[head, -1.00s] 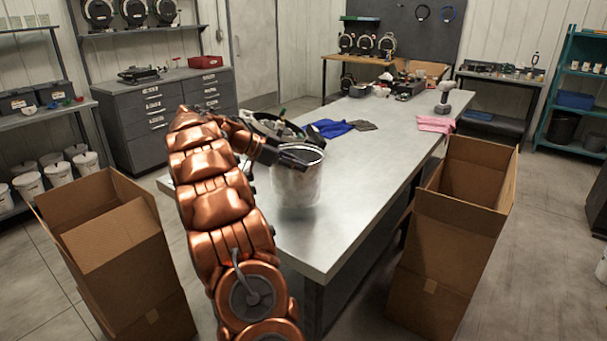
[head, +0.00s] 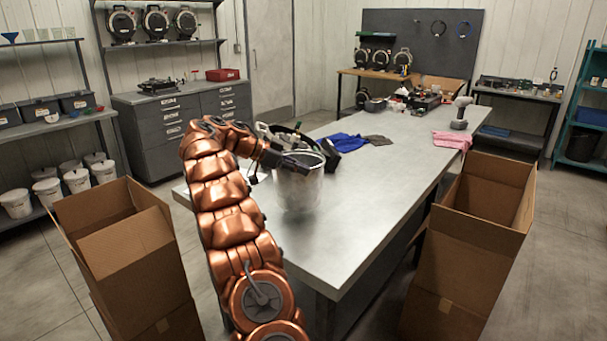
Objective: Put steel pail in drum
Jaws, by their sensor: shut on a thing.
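The steel pail (head: 299,189) is a shiny, open-topped cylinder over the near part of the long metal table. My gripper (head: 303,161) is at its upper rim, coming from the left, and is shut on it. The pail looks upright. I cannot tell whether its bottom touches the table top. The fingertips are small and dark against the rim.
The metal table (head: 350,215) has bare room right of the pail. Open cardboard boxes stand left (head: 130,250) and right (head: 470,230) of it. A blue cloth (head: 340,141), a pink cloth (head: 453,139) and a drill (head: 460,112) lie farther back. A dark bin (head: 582,146) is at far right.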

